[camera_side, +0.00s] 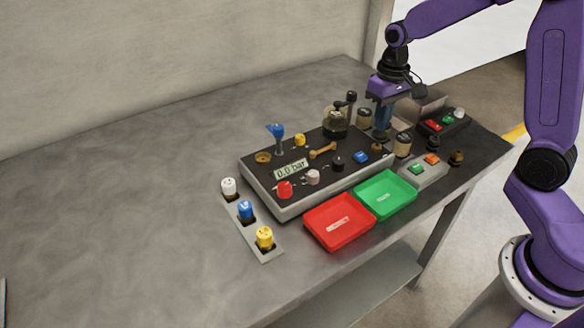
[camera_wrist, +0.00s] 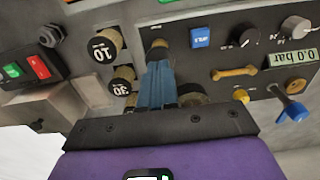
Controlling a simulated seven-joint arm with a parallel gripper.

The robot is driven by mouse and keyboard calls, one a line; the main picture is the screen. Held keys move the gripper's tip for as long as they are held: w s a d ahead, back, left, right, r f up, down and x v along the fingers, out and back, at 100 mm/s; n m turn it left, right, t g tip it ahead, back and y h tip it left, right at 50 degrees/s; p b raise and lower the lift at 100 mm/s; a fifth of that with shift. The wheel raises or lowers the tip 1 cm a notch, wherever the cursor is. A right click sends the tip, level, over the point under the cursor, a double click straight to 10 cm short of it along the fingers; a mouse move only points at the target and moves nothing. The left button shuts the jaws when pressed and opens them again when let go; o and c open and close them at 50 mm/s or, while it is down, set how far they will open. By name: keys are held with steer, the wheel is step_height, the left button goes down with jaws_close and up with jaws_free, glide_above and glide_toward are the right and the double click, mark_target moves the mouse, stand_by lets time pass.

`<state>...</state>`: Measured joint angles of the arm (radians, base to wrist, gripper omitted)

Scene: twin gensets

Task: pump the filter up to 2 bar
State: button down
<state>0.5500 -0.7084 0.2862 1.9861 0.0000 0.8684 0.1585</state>
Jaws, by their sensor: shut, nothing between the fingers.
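My gripper (camera_side: 382,134) is shut and empty, pointing down over the console's right end, right of that handle. In the wrist view my blue fingers (camera_wrist: 158,68) are together, close to a small brass-coloured part (camera_wrist: 158,46); contact cannot be told. My fingers and palm hide part of the console there.
A blue lever (camera_side: 276,133), brass handle (camera_side: 322,151), blue button (camera_side: 361,157) and several knobs stand up from the console. Cylinders marked 10 (camera_wrist: 104,46) and 30 (camera_wrist: 122,82) stand near my fingers. Red (camera_side: 340,222) and green (camera_side: 384,194) trays lie in front. The table's left is clear.

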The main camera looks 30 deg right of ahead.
steer(key=shift+f, duration=1.6)
steer(key=shift+r, duration=1.65)
steer(key=shift+f, duration=0.35)
steer(key=shift+r, duration=0.35)
steer(key=shift+f, duration=0.15)
stand_by(0.4)
stand_by(1.8)
steer(key=shift+f, duration=0.2)
stand_by(0.4)
